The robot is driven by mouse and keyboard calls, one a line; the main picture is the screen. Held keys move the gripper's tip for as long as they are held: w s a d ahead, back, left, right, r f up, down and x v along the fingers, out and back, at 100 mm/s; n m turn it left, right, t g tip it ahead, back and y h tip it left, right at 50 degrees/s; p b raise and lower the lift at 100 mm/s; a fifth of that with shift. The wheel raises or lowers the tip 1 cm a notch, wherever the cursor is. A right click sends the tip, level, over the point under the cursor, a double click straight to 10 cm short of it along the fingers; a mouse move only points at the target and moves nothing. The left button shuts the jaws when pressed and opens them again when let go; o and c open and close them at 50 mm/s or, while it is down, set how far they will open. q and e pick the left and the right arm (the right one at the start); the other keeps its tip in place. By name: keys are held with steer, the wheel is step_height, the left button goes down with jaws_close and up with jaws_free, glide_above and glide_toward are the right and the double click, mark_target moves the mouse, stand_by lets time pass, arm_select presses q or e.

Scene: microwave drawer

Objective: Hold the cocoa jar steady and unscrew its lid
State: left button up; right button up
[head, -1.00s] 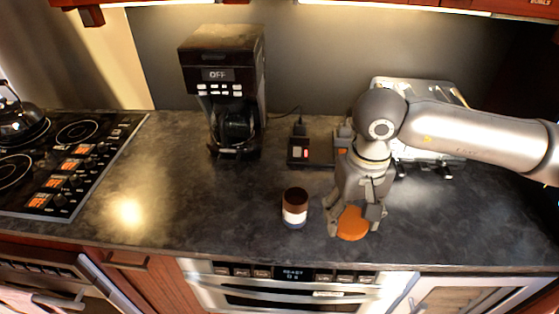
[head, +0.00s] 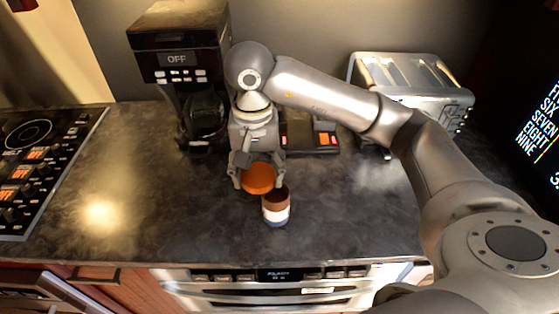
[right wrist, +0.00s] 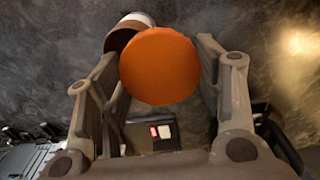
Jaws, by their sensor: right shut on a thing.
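The cocoa jar (head: 276,211) stands upright on the counter, brown above with a white band and a bluish base. My right gripper (head: 257,183) is shut on the round orange lid (head: 258,178), which is off the jar. The lid is just behind and left of the jar's top in the head view and overlaps its outline; I cannot tell if they touch. In the right wrist view the lid (right wrist: 160,66) sits between the fingers and partly hides the jar (right wrist: 127,30). No gripper is on the jar. My left gripper is not in view.
A coffee maker (head: 180,60) stands behind left, and a metal toaster (head: 415,85) behind right. A dark device with lit red switches (head: 308,140) lies behind the gripper. A stovetop (head: 40,150) is at left. The counter (head: 140,195) left of the jar is clear.

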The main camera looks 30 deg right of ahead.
steer(key=w+d+f+p, duration=0.1)
steer(key=w+d+f, duration=0.1)
steer(key=w+f, duration=0.1)
steer(key=w+d+f+p, duration=0.2)
steer(key=w+f, duration=0.1)
steer(key=w, duration=0.1)
steer(key=w+d+f+p, duration=0.1)
steer(key=w+d+f, duration=0.1)
steer(key=w+f, duration=0.1)
steer(key=shift+w, duration=0.6)
steer(key=shift+w+d+f+p, duration=0.1)
steer(key=shift+f+p, duration=0.05)
steer(key=shift+p, duration=0.15)
step_height(320, 180, down, 3)
steer(key=shift+r+p, duration=0.2)
steer(key=shift+p, duration=0.85)
steer(key=shift+w+f, duration=0.1)
steer(key=shift+f, duration=0.3)
